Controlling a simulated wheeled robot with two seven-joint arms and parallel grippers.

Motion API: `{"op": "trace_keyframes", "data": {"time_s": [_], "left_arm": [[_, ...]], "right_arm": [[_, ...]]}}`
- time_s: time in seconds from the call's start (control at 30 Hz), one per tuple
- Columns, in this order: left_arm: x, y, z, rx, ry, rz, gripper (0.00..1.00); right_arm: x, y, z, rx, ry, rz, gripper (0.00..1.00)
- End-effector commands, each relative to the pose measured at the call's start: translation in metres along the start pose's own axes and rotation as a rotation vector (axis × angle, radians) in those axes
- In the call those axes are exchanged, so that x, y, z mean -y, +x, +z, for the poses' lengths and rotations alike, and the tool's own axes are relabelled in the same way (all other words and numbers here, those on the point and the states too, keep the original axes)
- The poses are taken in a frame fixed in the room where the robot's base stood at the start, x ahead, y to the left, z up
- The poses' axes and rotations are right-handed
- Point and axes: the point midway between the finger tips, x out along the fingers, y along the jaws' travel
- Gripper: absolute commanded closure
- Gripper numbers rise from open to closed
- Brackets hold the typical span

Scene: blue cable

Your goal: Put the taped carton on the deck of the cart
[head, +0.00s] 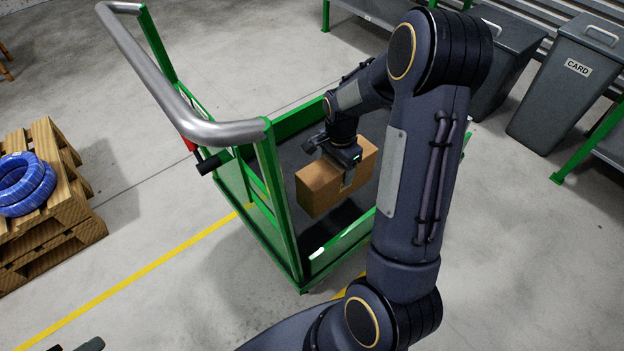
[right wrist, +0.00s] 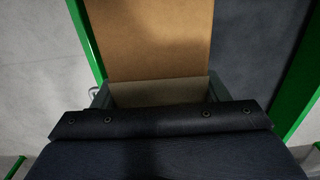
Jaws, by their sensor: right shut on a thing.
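The taped carton (head: 322,186) is a brown box inside the outline of the green-framed cart in the head view. My right gripper (head: 347,172) is shut on it from above, at a strip of pale tape. The cart's dark deck (head: 288,158) shows around the carton; I cannot tell whether the carton touches it. In the right wrist view the carton (right wrist: 150,40) fills the upper middle, with the dark deck (right wrist: 250,40) to its right and a green rail at each side. My left gripper is not clearly shown; only a dark piece shows at the bottom left of the head view.
The cart's grey handle (head: 180,90) rises at its left end. A wooden pallet stack (head: 60,225) with a coiled blue cable (head: 25,185) stands at the left. Grey bins, one labelled CARD (head: 565,85), stand at the back right. The floor in front of the cart is clear.

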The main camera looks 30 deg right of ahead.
Motion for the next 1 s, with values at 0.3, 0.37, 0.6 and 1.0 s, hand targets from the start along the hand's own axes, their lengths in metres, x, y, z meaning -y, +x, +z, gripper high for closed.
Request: {"op": "trace_keyframes", "data": {"time_s": [0.3,0.37,0.6,1.0], "left_arm": [[0.010,0.022,0.011,0.000,0.000,0.000,0.64],[0.011,0.025,0.013,0.000,0.000,0.000,0.64],[0.014,0.031,0.015,0.000,0.000,0.000,0.64],[0.020,0.043,0.022,0.000,0.000,0.000,0.64]], "right_arm": [[0.059,0.045,0.038,0.000,-0.006,0.002,0.76],[0.066,0.055,0.042,-0.001,-0.005,0.001,0.76],[0.083,0.074,0.052,-0.001,-0.004,-0.002,0.76],[0.091,0.114,0.057,0.000,-0.005,-0.001,0.76]]}}
